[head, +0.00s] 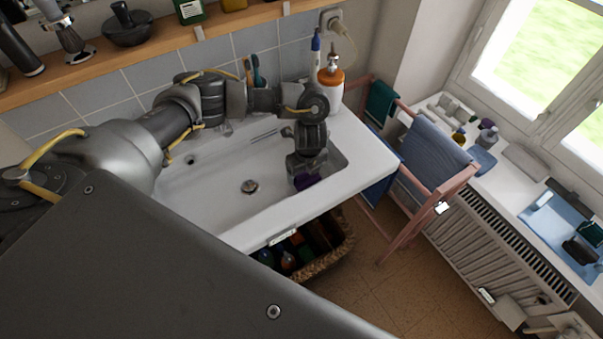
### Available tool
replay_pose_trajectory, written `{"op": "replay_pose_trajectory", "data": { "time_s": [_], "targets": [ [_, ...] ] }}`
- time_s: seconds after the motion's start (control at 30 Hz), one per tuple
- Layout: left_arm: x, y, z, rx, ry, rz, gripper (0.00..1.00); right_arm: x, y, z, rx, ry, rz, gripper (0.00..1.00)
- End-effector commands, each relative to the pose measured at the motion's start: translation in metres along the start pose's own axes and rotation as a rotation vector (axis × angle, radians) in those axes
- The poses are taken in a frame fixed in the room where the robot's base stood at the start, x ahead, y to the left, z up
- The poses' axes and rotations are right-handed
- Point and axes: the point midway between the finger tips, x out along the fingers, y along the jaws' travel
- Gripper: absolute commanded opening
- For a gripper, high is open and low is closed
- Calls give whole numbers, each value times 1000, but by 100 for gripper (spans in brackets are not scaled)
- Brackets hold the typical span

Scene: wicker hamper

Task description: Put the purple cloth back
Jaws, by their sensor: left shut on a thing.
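My left gripper (306,174) points down over the right part of the white sink basin (225,205). It is shut on the purple cloth (307,182), a small dark purple patch just below the fingers. Most of the cloth is hidden by the gripper. I cannot tell whether the cloth touches the basin floor. The wicker hamper (340,252) stands below the sink's front edge, partly covered by the sink, with bottles and other items inside. My right gripper is not in view.
A pink wooden rack (463,180) with blue and green cloths stands right of the sink. An orange-topped dispenser (331,80) stands at the sink's back right corner. A shelf (160,38) runs along the tiled wall. Tiled floor (385,290) is free right of the hamper.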

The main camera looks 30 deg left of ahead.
Motion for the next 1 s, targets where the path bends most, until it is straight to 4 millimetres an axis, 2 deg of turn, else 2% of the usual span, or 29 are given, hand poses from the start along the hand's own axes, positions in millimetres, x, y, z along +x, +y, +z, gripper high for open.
{"op": "replay_pose_trajectory", "data": {
  "time_s": [0.13, 0.6, 0.63, 0.77, 0.8, 1.0],
  "targets": [
    [13, 0, -1, -2, 0, 1, 52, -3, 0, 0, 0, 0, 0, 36],
    [21, 0, -2, -1, -1, 0, 52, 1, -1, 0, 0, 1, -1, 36],
    [21, 0, -2, -1, -1, 0, 78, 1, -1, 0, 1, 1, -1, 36],
    [20, 0, -2, 0, -1, 0, 95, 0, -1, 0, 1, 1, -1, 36],
    [20, 0, -2, 0, -1, 0, 98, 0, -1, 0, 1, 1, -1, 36],
    [20, 0, -2, 0, -1, 0, 98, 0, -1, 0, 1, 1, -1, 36]
  ]
}}
